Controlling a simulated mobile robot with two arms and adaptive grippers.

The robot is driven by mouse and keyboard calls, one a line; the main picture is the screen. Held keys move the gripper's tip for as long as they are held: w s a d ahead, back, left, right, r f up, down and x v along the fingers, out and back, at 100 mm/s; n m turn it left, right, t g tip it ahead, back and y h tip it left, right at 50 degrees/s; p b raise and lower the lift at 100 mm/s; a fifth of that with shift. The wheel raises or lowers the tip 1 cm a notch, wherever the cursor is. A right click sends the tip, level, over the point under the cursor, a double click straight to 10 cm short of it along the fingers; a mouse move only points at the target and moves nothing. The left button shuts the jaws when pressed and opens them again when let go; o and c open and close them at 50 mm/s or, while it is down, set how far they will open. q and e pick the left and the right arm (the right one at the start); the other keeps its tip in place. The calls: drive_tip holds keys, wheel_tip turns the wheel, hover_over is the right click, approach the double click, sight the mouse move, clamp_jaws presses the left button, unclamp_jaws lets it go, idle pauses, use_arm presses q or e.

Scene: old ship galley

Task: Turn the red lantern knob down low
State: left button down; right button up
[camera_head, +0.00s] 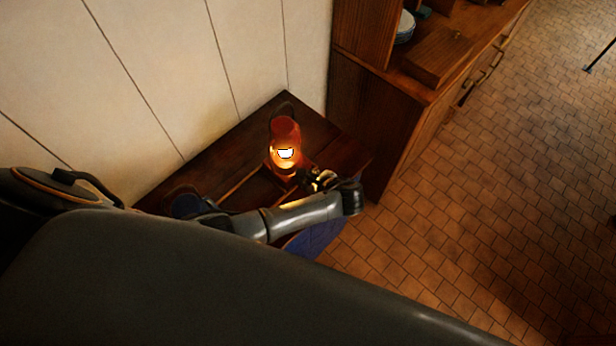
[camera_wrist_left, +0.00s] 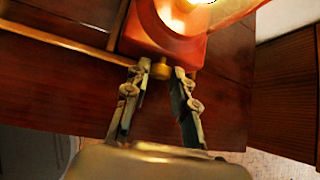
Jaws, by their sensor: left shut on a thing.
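The red lantern (camera_head: 285,132) stands upright and lit on a dark wooden table. Its lower red body (camera_wrist_left: 165,35) fills the top of the left wrist view, with a small brass knob (camera_wrist_left: 161,70) on its near side. My left gripper (camera_head: 322,181) is beside the lantern's base. In the left wrist view, its fingertips (camera_wrist_left: 160,73) lie on either side of the knob and are shut on it. The knob's turned position cannot be read. My right gripper is not in view.
The dark wooden tabletop (camera_head: 240,135) stands against a white panelled wall (camera_head: 180,60). A wooden cabinet (camera_head: 375,125) with a plate (camera_head: 405,27) on it is close to the table's right. The tiled floor (camera_head: 500,160) is mostly open. Something blue (camera_head: 318,238) shows below my left arm.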

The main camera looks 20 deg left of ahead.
use_arm(q)
drive_tip(key=shift+s+a+f+n+t+h+b, duration=0.1)
drive_tip(key=shift+s+n+t+h+b, duration=0.15)
drive_tip(key=shift+n+t, duration=0.5)
drive_tip(key=shift+s+a+f+n+t+h+b, duration=0.15)
drive_tip(key=shift+n+t+b, duration=0.15)
drive_tip(key=shift+t, duration=0.85)
drive_tip(key=shift+d+r, duration=0.1)
drive_tip(key=c, duration=1.1)
unclamp_jaws()
drive_tip(key=shift+w, duration=0.1)
drive_tip(key=v, duration=1.2)
